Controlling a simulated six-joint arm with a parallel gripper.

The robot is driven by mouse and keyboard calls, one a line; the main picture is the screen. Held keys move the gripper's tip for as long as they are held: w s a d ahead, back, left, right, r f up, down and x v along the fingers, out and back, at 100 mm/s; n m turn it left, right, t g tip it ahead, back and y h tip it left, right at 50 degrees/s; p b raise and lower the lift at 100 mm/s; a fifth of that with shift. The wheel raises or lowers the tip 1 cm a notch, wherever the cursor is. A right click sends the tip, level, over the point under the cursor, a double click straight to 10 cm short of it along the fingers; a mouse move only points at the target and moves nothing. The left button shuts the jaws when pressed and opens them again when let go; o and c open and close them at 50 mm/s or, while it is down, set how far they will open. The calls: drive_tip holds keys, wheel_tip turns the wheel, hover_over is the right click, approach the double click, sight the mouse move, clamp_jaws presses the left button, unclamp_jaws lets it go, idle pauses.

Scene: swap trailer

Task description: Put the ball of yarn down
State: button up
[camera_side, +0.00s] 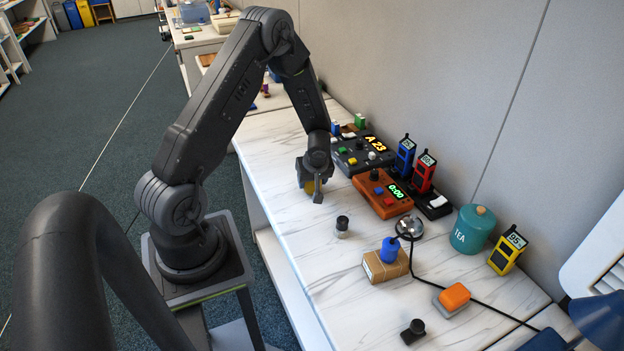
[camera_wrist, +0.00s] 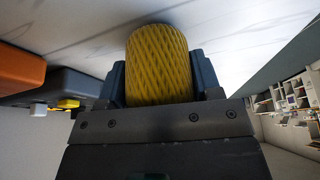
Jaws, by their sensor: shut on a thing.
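The ball of yarn (camera_wrist: 158,66) is yellow with a criss-cross winding. It fills the space between the two fingers of my gripper (camera_wrist: 160,85) in the wrist view. My gripper (camera_side: 313,190) is shut on it, low over the white marbled table (camera_side: 290,150) in the side view. There, only a small yellow patch of the yarn shows between the fingers; the rest is hidden. I cannot tell whether the yarn touches the table.
An orange box with a green display (camera_side: 383,193) and a dark box reading A 23 (camera_side: 362,152) stand right of my gripper. A small black-topped jar (camera_side: 342,226) and a cardboard box (camera_side: 386,265) stand nearer the camera. The table's left strip is clear.

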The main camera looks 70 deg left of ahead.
drive_tip(key=shift+f, duration=0.15)
drive_tip(key=o, duration=0.9)
drive_tip(key=d+r+m, duration=0.1)
drive_tip(key=d+r, duration=0.2)
drive_tip(key=r, duration=0.3)
drive_tip(key=s+d+r+m+t, duration=0.1)
drive_tip(key=d+r, duration=0.3)
drive_tip(key=r, duration=0.3)
drive_tip(key=d+r+m, duration=0.1)
drive_tip(key=d+r, duration=0.2)
drive_tip(key=r, duration=0.3)
drive_tip(key=s+d+r+m+t+h, duration=0.1)
drive_tip(key=s+d+r+m, duration=0.3)
drive_tip(key=d, duration=0.1)
drive_tip(key=s+d+r+m+t+h, duration=0.1)
drive_tip(key=s+d+r+m+h, duration=0.1)
drive_tip(key=s+d+r+m, duration=0.2)
drive_tip(key=s+d+r+m+t+h, duration=0.1)
drive_tip(key=s+d+r+m, duration=0.4)
drive_tip(key=d, duration=0.3)
drive_tip(key=shift+s+d+r+t+h, duration=0.15)
drive_tip(key=shift+s+d+t+h, duration=0.15)
drive_tip(key=shift+s+t, duration=0.1)
